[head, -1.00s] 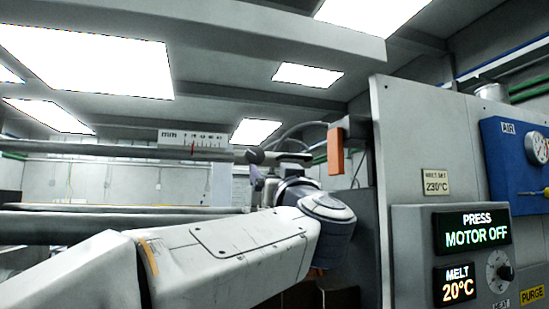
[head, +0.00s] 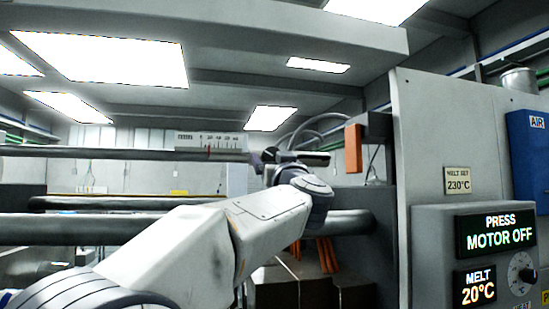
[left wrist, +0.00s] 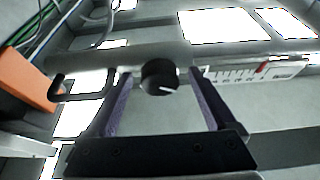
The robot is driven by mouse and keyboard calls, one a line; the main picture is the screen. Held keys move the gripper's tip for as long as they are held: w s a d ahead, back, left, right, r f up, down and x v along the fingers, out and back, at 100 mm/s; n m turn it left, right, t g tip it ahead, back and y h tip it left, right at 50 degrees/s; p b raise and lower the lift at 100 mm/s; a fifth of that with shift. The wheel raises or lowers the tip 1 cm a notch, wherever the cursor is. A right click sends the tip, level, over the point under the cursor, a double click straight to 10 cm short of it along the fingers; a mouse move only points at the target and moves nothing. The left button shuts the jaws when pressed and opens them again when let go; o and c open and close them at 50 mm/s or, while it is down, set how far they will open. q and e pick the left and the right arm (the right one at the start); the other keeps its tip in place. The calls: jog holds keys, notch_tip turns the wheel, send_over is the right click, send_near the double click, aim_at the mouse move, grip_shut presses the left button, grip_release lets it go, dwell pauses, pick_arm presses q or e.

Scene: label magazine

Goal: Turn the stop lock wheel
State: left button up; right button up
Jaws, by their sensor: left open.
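The stop lock wheel, a small black round knob with a white mark (left wrist: 159,76), shows in the left wrist view below a grey bar. In the head view it is a small dark shape (head: 270,154) by the scale, partly hidden by my wrist. My left gripper (left wrist: 160,88) is open, with one purple finger on each side of the knob in the left wrist view. I cannot tell whether the fingers reach around it or are still short of it. No contact shows. My right gripper is not in view.
A white mm scale with a red pointer (head: 209,142) sits beside the knob. A black bent handle (left wrist: 57,88) and an orange block (head: 353,148) are close on the other side. Long steel bars (head: 90,152) cross at left. The control panel (head: 450,225) stands at right.

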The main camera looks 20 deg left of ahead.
pick_arm(q)
jog(key=c, duration=1.4)
jog(key=shift+o, duration=0.2)
jog(key=shift+n, duration=0.4)
jog(key=n+g+p, duration=0.3)
jog(key=n, duration=0.6)
jog(key=r+n+g+p, duration=0.1)
jog(key=n+g+p, duration=0.2)
jog(key=n, duration=0.7)
jog(key=n+g+h+p, duration=0.1)
jog(key=n+g+p, duration=0.2)
jog(key=n, duration=0.6)
jog(key=shift+w+d+r+n+p, duration=0.15)
jog(key=shift+d+r+n+p, duration=0.2)
jog(key=shift+p, duration=0.75)
jog(key=shift+a+f+n+h, duration=0.15)
jog(key=shift+n+h, duration=0.75)
jog(key=shift+n, duration=0.55)
